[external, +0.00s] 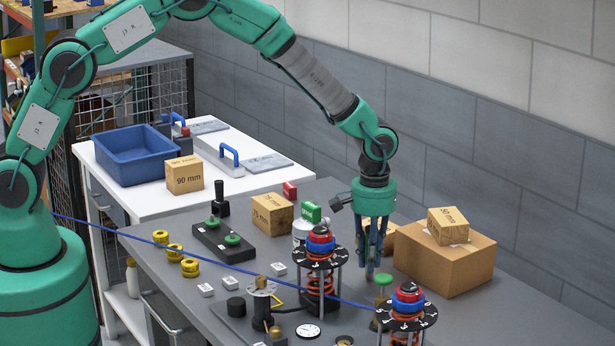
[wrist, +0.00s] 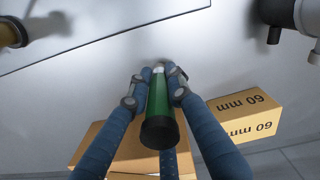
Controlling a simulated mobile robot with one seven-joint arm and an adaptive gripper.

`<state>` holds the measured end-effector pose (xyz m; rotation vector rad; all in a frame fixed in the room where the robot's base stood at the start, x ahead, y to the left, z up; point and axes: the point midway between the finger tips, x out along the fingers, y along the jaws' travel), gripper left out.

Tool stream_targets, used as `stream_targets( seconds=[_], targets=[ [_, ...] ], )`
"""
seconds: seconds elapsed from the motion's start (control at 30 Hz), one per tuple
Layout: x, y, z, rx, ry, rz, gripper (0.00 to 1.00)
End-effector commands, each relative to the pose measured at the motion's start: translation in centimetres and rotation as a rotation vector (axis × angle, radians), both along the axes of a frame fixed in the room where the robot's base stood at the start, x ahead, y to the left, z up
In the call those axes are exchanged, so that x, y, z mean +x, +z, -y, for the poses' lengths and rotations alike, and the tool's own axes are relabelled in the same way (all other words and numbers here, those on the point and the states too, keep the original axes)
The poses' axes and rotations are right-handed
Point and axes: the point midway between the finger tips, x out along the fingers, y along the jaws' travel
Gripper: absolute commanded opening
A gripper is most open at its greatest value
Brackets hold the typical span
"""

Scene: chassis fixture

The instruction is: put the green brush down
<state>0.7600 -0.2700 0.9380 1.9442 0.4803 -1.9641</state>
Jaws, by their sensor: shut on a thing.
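My gripper (external: 370,270) points down over the grey table, left of the large cardboard box. In the wrist view its blue fingers (wrist: 158,78) are closed around the green brush (wrist: 158,108). The brush has a green body, with its black end toward the camera and a small pale tip at the far end between the fingertips. In the external view the fingers largely hide the brush, and I cannot tell whether its lower end touches the table.
The large cardboard box (external: 440,264) with a small box (external: 448,226) on top stands right of my gripper. Two spring fixtures (external: 320,262) (external: 407,312) stand in front. A green-topped knob (external: 383,279) is close below the fingers. A blue cable (external: 200,268) crosses the scene.

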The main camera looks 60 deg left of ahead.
Motion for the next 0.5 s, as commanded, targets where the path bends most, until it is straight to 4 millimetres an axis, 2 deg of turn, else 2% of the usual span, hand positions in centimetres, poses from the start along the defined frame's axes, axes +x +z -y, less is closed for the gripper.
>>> stream_targets(
  seconds=[0.13, 0.17, 0.23, 0.5],
  targets=[
    [0.0, -0.35, 0.0, 0.0, 0.0, 0.0, 0.0],
    [0.0, -0.32, 0.0, 0.0, 0.0, 0.0, 0.23],
    [0.0, -0.3, 0.0, 0.0, 0.0, 0.0, 0.37],
    [0.0, -0.28, 0.0, 0.0, 0.0, 0.0, 0.38]
  ],
)
